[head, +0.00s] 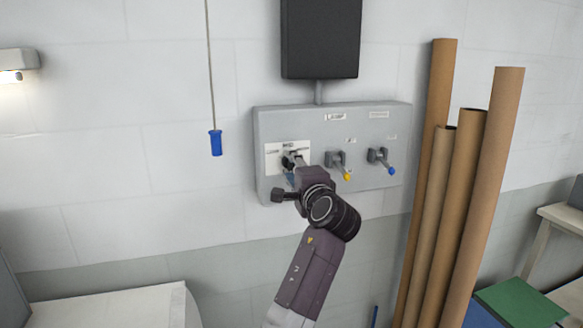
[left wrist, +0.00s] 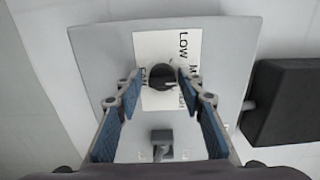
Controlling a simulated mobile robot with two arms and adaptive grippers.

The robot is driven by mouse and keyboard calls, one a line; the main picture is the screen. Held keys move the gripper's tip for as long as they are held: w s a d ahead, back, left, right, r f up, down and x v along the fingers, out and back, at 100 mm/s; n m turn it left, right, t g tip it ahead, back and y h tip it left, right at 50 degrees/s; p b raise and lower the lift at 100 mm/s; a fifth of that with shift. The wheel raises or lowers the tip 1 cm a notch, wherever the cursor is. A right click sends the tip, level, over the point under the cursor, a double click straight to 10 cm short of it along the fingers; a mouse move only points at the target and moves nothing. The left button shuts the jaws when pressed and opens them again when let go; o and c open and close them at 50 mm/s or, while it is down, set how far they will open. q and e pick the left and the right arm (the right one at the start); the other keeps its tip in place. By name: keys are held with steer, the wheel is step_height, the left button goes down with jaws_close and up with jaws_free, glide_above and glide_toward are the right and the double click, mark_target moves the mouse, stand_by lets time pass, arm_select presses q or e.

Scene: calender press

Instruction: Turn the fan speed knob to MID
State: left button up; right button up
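The fan speed knob (left wrist: 161,76) is a dark round knob on a white label plate (left wrist: 152,47) in the left wrist view. The plate reads LOW, part of a word starting with M, and FAN; other lettering is partly covered. I cannot tell for sure where the knob points. My left gripper (left wrist: 157,80) has its blue-padded fingers on either side of the knob. A small gap shows at the left finger; the right finger is very close or touching. In the head view the gripper (head: 291,162) covers most of the knob. My right gripper is not in view.
The grey wall panel (head: 375,112) also carries a yellow-tipped lever (head: 340,166) and a blue-tipped lever (head: 382,161) right of the plate. A dark box (head: 320,38) hangs above. A blue pull handle (head: 215,143) hangs left. Tall cardboard tubes (head: 488,170) stand right.

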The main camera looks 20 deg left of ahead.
arm_select(q)
steer(key=shift+o, duration=0.6)
steer(key=shift+r, duration=0.1)
steer(key=v, duration=0.7)
steer(key=shift+s+d, duration=0.15)
steer(key=shift+s, duration=0.05)
